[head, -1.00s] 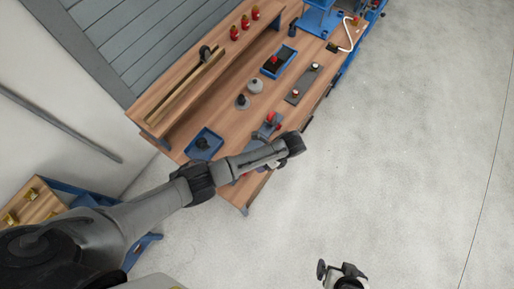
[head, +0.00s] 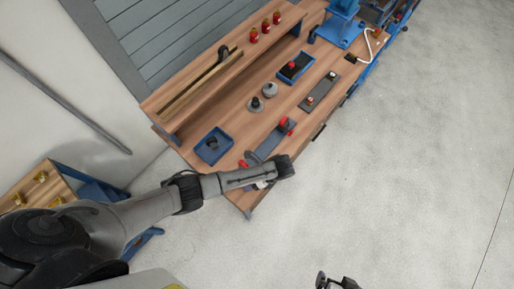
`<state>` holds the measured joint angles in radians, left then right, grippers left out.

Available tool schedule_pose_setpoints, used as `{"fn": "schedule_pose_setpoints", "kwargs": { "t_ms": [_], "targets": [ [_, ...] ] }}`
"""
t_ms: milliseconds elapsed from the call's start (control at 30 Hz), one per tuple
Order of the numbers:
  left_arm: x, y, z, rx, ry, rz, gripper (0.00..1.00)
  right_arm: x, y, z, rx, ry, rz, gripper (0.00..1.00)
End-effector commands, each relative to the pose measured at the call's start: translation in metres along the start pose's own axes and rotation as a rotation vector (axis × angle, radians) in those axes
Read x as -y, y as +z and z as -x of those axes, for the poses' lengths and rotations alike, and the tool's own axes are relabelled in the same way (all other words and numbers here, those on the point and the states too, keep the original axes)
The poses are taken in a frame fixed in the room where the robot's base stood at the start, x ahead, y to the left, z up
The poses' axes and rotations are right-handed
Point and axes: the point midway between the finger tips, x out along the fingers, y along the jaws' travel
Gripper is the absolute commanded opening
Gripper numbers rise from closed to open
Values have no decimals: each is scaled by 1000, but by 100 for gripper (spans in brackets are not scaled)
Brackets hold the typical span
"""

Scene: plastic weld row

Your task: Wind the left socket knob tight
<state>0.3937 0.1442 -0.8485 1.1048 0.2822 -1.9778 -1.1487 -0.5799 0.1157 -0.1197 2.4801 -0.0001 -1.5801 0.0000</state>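A grey plate fixture (head: 268,143) lies near the bench's front edge. A red knob (head: 284,122) stands at its far end. Another red part (head: 243,163) shows at its near left end, by my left arm; I cannot tell for sure that it is the left socket knob. My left wrist (head: 285,167) is over the near end of the fixture and hides part of it. The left fingers are hidden, so contact with a knob cannot be judged. Part of my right arm's end (head: 345,283) shows at the bottom edge, away from the bench; its fingers cannot be made out.
A blue tray (head: 231,150) with a dark part stands left of the fixture. A raised shelf (head: 187,99) runs behind. The floor at right is clear.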

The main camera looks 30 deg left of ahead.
Motion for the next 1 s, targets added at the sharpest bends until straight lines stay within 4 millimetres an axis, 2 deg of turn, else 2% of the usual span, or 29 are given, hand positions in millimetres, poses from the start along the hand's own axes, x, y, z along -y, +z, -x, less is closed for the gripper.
{"fn": "schedule_pose_setpoints", "kwargs": {
  "t_ms": [33,100,233,333,500,567,767,1000],
  "targets": [
    [-7,0,-10,10,-21,-12,56,0,1,-3,0,0,0,99],
    [-14,0,-14,24,-65,-25,56,1,2,-4,1,-2,0,99],
    [-25,1,-5,42,-193,-28,56,1,2,-6,1,-1,0,99],
    [-29,3,20,45,-326,3,56,0,2,-6,1,0,1,99],
    [-34,-1,73,4,-541,93,56,0,2,-6,1,1,3,99],
    [-34,-1,85,-14,-593,147,56,-1,2,-6,1,2,4,99],
    [-27,0,80,-38,-605,238,56,-2,3,-6,2,6,8,99],
    [-7,1,50,-38,-601,242,56,-2,4,-10,2,6,8,99]
  ]
}}
